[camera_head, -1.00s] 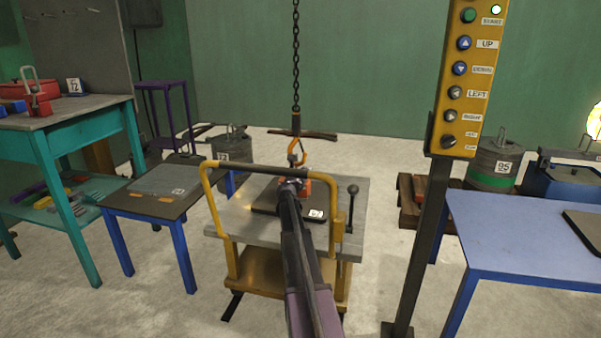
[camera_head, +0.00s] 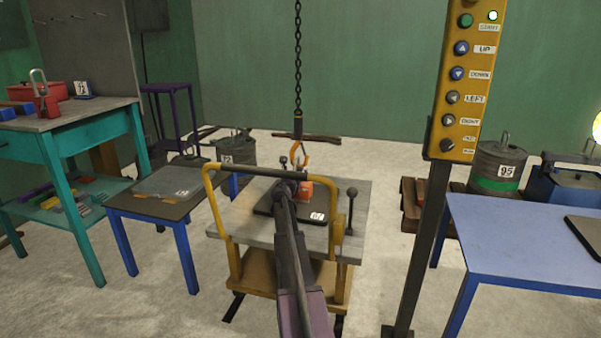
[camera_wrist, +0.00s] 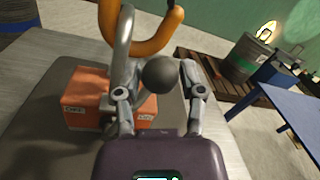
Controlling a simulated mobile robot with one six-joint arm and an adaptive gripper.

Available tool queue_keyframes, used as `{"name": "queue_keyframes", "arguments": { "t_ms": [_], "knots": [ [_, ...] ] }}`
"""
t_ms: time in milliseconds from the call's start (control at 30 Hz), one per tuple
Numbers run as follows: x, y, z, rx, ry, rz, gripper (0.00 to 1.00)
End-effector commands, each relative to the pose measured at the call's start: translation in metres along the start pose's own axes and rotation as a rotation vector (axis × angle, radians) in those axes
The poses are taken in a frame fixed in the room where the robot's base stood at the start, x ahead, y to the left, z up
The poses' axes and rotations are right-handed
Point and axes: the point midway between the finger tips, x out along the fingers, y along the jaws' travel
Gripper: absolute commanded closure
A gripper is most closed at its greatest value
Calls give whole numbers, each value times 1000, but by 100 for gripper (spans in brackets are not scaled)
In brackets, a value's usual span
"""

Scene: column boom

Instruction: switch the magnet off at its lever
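The orange block magnet (camera_wrist: 88,104) lies on a dark plate on the cart top, and also shows in the head view (camera_head: 306,190). A grey shackle (camera_wrist: 118,52) rises from it, with an orange hook (camera_wrist: 150,42) at the shackle. A dark round knob (camera_wrist: 160,73), apparently the magnet lever's end, sits between my fingertips. My gripper (camera_wrist: 158,75) is open around this knob, with a gap visible on the left finger's side. In the head view my gripper (camera_head: 293,168) is beside the magnet, partly hiding it. The lever's shaft is hidden.
The yellow-railed cart (camera_head: 221,160) surrounds the work area, with another black-knobbed lever (camera_head: 351,205) at its right. A chain (camera_head: 298,60) hangs above the magnet. A yellow button pendant (camera_head: 460,90) on a post and a blue table (camera_head: 520,235) stand right.

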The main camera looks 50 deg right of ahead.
Motion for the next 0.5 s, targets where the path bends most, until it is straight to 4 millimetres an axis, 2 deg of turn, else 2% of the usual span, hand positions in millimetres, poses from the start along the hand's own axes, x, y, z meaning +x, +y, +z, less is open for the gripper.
{"name": "queue_keyframes", "arguments": {
  "t_ms": [67,333,367,500],
  "knots": [
    [1,-3,-1,-1,1,-3,21],
    [4,-5,-2,-2,2,-7,21],
    [4,-6,-2,-2,2,-7,24],
    [2,-5,-1,8,4,-7,66]
  ]
}}
